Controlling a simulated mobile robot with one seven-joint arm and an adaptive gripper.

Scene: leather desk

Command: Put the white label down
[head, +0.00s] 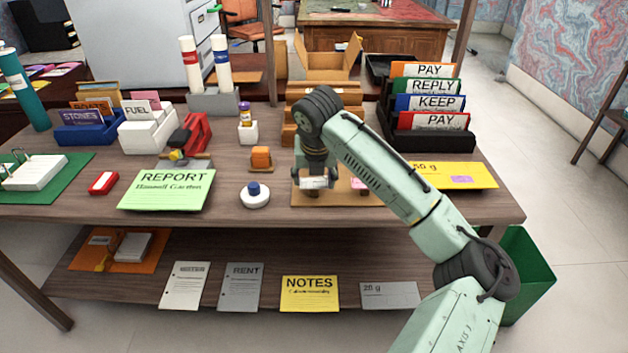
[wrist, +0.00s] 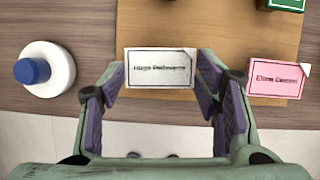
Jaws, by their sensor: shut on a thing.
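The white label (wrist: 160,69) is a small card with a black border and a line of dark print. It is between the two fingers of my gripper (wrist: 159,90), which is shut on its left and right edges. In the head view my gripper (head: 316,185) is over the tan board (head: 335,200), with the label (head: 314,182) partly hidden by the fingers. The wrist view shows the label over the front edge of the board (wrist: 140,25). I cannot tell whether it touches the board. A pink label (wrist: 277,78) lies to its right.
A white round pot with a blue top (head: 255,195) stands left of the board. A yellow envelope (head: 452,175) lies to the right. The black rack of cards (head: 430,145) stands behind. The desk's front edge is close to the board.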

